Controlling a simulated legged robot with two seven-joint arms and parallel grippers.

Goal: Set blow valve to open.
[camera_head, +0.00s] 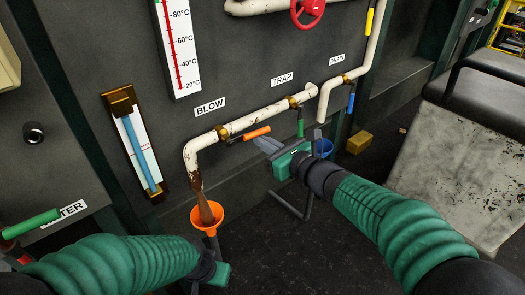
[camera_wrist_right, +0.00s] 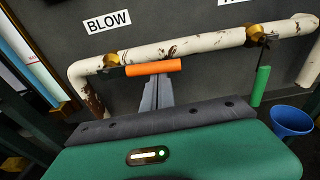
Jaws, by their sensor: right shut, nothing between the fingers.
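The blow valve has an orange handle (camera_head: 257,133) on a rusty white pipe under the BLOW label (camera_head: 210,106). The handle lies nearly in line with the pipe, slightly below it, and its brass body (camera_head: 222,132) is at its left end. In the right wrist view the orange handle (camera_wrist_right: 153,68) is level across the picture. My right gripper (camera_head: 259,142) is shut and empty. Its grey fingertips are at the handle's underside in the picture; I cannot tell whether they touch.
An orange funnel (camera_head: 207,218) stands under the pipe's rusty outlet. The trap valve's green handle (camera_head: 300,122) and the drain valve's blue handle (camera_head: 351,103) hang down to the right. A blue funnel (camera_head: 323,148) is behind my right gripper. A grey bench (camera_head: 470,150) is at right.

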